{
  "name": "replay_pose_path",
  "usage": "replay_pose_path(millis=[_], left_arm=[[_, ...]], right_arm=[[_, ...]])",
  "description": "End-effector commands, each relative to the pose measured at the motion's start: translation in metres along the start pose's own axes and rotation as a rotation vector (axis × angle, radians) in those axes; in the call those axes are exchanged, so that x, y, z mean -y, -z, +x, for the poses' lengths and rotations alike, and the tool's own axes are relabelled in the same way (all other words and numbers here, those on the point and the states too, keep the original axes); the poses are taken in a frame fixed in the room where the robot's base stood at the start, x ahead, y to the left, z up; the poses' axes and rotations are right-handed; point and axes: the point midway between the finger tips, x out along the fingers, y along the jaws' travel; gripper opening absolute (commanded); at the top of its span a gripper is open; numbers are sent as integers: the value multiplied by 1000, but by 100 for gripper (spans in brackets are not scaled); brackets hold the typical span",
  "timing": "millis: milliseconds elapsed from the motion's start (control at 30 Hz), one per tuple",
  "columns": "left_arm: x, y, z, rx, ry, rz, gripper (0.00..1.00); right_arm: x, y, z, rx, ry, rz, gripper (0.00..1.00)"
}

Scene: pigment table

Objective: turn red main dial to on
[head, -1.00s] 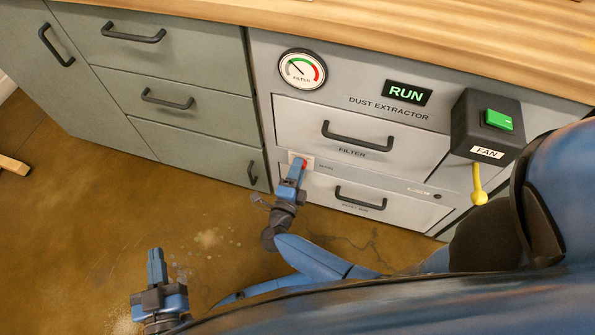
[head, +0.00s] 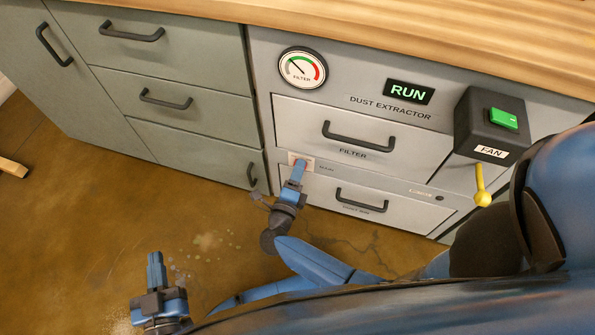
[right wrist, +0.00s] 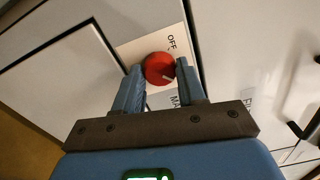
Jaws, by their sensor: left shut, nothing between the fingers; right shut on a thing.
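The red main dial (right wrist: 158,68) sits on a pale plate (right wrist: 130,45) in the right wrist view. "OFF" is printed on the plate near it; a second word below is partly hidden by a finger. A short white mark shows on the dial, away from "OFF". My right gripper (right wrist: 161,70) is shut on the dial, one finger on each side. In the head view the right gripper (head: 299,165) covers the dial, and only its plate (head: 293,157) shows around the fingers. My left gripper (head: 155,257) is shut and empty above the floor.
The dust extractor front has a filter gauge (head: 302,68), a lit green RUN sign (head: 409,92) and drawer handles (head: 358,136). A black fan box (head: 486,124) with a green switch and a yellow lever (head: 481,187) stands out at right. The floor at left is open.

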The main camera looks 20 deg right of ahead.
Motion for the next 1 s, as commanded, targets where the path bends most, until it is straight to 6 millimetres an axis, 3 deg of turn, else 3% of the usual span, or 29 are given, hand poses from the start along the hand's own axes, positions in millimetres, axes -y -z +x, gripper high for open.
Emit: replay_pose_path(millis=[67,100,233,667,1000], left_arm=[[0,0,0,0,0,0,0],[0,0,0,0,0,0,0],[0,0,0,0,0,0,0],[0,2,0,0,0,0,0],[0,14,0,0,0,0,0]], right_arm=[[-1,1,0,-1,-2,1,9],[-1,1,0,-1,-2,1,46],[-1,0,0,0,-1,0,66],[0,-1,-6,2,-1,-1,66],[1,-1,-53,6,-2,-3,66]])
